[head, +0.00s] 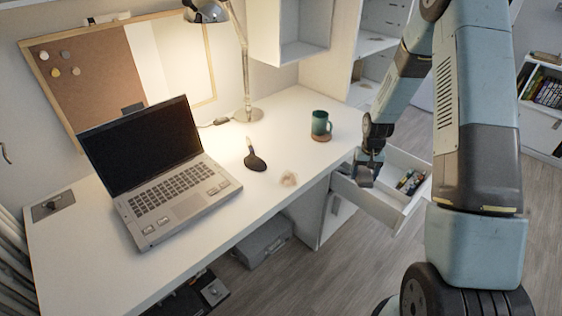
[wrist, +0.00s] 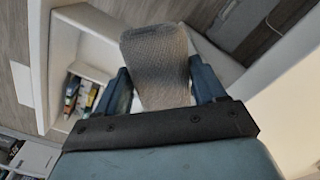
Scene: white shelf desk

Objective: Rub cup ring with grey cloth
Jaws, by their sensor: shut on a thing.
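The cup ring (head: 289,179) is a faint brownish mark on the white desk top, near its front edge. My gripper (head: 368,165) is at the right of the desk by the open drawer, to the right of the ring and well apart from it. In the wrist view my gripper (wrist: 160,74) is shut on the grey cloth (wrist: 155,52), a woven-looking pad that sticks out beyond the fingers. In the head view the cloth is hard to tell from the dark gripper.
An open drawer (head: 370,204) with small coloured items is right beside my gripper. A green mug (head: 321,123) stands on a brown coaster (head: 321,138). A dark brush-like object (head: 255,162), a laptop (head: 170,185) and a lamp (head: 246,85) are on the desk. Desk around the ring is clear.

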